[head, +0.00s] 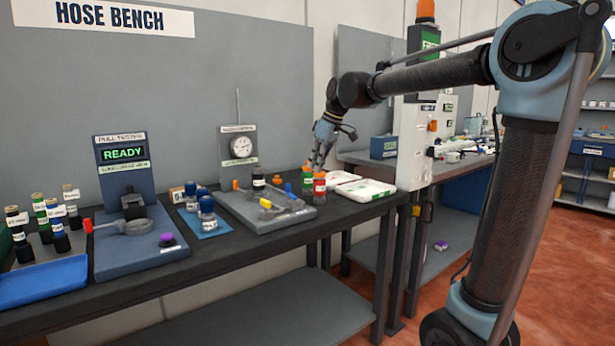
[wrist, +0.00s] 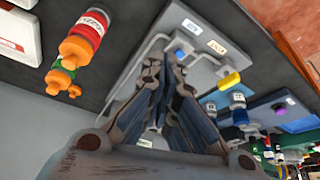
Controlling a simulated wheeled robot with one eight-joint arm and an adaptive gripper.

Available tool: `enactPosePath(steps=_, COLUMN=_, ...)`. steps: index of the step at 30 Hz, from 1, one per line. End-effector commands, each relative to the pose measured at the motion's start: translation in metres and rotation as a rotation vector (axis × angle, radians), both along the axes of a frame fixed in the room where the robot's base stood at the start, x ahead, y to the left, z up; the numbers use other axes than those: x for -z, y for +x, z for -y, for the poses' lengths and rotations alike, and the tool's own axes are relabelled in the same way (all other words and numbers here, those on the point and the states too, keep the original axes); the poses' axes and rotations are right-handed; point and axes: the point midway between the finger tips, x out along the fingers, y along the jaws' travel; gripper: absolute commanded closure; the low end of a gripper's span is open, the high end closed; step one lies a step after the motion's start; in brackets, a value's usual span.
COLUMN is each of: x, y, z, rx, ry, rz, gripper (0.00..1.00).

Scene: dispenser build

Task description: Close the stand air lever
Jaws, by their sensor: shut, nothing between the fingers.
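The grey test stand plate (head: 240,211) lies on the bench with a round gauge (head: 242,147) behind it. I cannot read which one is the stand air lever. In the wrist view the plate (wrist: 205,32) carries the yellow grip (wrist: 229,81). My gripper (head: 318,163) is shut and empty, above the bench behind the plate's right side, apart from the yellow grip. Its fingers (wrist: 165,75) hide part of the plate in the wrist view.
A green bottle (head: 307,182) and a red bottle (head: 319,188) stand at the plate's right, close below my gripper. Blue-capped fittings (head: 207,208) and the pull tester (head: 128,240) stand left.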

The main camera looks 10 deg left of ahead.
Motion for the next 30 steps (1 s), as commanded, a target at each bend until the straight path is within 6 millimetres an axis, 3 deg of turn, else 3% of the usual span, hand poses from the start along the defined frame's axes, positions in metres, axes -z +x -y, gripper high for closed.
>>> enactPosePath(steps=17, x=0.089, y=0.012, z=-0.033, rx=0.000, ry=-0.001, rz=0.000, gripper=1.00)
enactPosePath(steps=24, x=0.086, y=0.023, z=-0.060, rx=0.001, ry=-0.001, rz=0.000, gripper=1.00)
enactPosePath(steps=30, x=0.086, y=0.025, z=-0.068, rx=0.001, ry=0.000, rz=0.001, gripper=1.00)
